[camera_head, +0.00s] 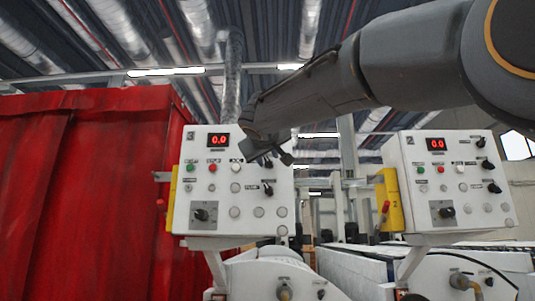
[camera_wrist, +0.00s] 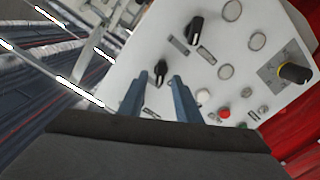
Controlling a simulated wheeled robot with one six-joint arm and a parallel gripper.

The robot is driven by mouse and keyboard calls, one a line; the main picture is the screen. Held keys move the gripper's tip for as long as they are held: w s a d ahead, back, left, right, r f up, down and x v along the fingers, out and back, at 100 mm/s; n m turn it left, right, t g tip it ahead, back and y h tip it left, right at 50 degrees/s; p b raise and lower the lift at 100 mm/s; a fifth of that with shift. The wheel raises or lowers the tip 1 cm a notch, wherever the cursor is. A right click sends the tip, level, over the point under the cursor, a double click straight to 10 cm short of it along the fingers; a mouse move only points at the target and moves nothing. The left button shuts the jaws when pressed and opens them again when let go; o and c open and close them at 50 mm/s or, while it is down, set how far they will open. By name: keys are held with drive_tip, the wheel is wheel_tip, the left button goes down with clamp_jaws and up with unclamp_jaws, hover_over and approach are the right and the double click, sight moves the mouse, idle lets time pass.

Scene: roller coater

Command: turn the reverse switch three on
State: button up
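The left control panel (camera_head: 222,222) is a white box with a red 0.0 display, buttons and knobs; a mark like a 3 is at its upper left. My gripper (camera_head: 283,158) is at its upper right corner. In the wrist view a black rotary knob (camera_wrist: 161,71) lies between the tips of my gripper (camera_wrist: 159,77). The fingers are apart, with gaps visible beside the knob. A second black knob (camera_wrist: 195,29) is beside it, also in the head view (camera_head: 267,188). Labels are too small to read. My gripper hides the first knob in the head view.
A red curtain (camera_head: 80,190) fills the left. In the wrist view, a large knob (camera_wrist: 293,72), a white button (camera_wrist: 203,96) and a red button (camera_wrist: 223,112) are nearby.

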sight(269, 163)
drive_tip(key=shift+w+p, duration=0.5)
drive_tip(key=shift+w, duration=0.7)
clamp_jaws()
